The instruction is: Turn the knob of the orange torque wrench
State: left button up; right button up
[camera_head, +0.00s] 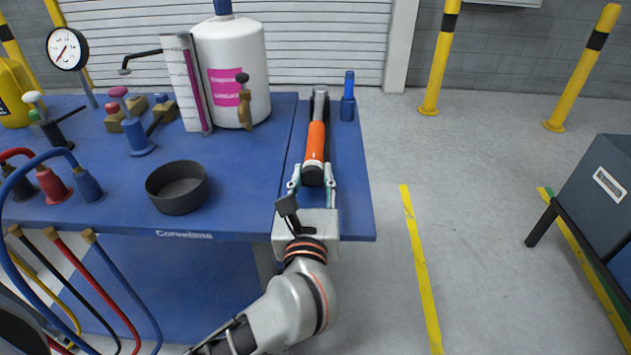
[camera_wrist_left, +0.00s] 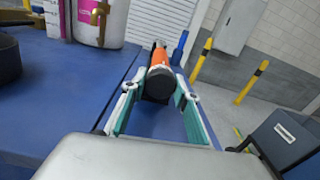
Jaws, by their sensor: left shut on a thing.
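The orange torque wrench (camera_head: 315,140) lies on the right part of the blue bench, its grey head pointing away and its black knob (camera_head: 313,175) toward me. My left gripper (camera_head: 312,184) comes from the near edge and is shut on the black knob, one finger on each side. In the left wrist view the knob (camera_wrist_left: 159,84) sits between the fingertips of the gripper (camera_wrist_left: 160,92), with the orange handle (camera_wrist_left: 159,57) behind it. My right gripper is not in view.
The blue bench (camera_head: 240,170) also holds a black bowl (camera_head: 177,187), a white canister (camera_head: 232,60), a blue post (camera_head: 348,97) and several fittings with hoses at left. A dark box (camera_head: 600,190) stands at right. The floor between has free room.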

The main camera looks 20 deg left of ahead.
pick_arm(q)
jog(key=shift+f+n, duration=0.3)
jog(key=shift+n, duration=0.1)
jog(key=shift+b, duration=0.45)
jog(key=shift+r+n+b, duration=0.3)
jog(key=shift+n+b, duration=0.1)
jog(key=shift+n, duration=0.4)
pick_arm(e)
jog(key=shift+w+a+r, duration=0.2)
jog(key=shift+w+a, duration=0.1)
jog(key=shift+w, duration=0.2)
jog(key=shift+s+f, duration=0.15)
pick_arm(q)
jog(key=o, duration=1.1)
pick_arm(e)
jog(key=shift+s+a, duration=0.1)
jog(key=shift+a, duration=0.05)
